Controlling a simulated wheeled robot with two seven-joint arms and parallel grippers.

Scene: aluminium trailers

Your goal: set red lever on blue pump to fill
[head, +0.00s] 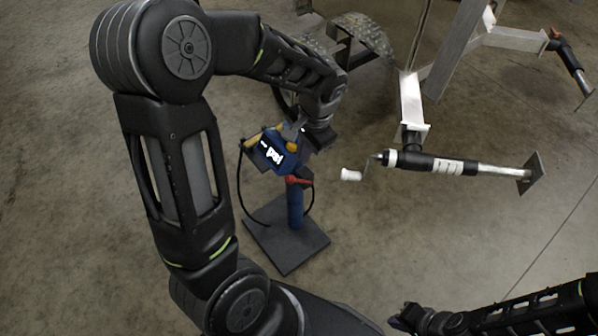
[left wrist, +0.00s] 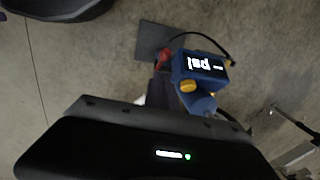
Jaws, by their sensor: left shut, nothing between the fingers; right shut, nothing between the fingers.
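The blue pump (head: 272,151) with a lit display and yellow knobs stands on a blue post above a dark square base plate (head: 275,246). Its red lever (head: 299,181) sticks out just below the pump body, toward the right in the head view. In the left wrist view the pump (left wrist: 203,72) and the red lever (left wrist: 163,58) show beyond the dark gripper housing. My left gripper (head: 294,132) is shut and empty, close to the pump's upper right side, above the lever; whether it touches is unclear. My right gripper (head: 400,319) is shut and empty at the bottom edge.
A trailer jack (head: 455,165) with a white crank handle lies to the right of the pump, joined to an aluminium trailer frame (head: 411,100). A black hose (head: 240,190) loops beside the post. A tyre and tread-plate fender stand behind. The concrete floor is otherwise clear.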

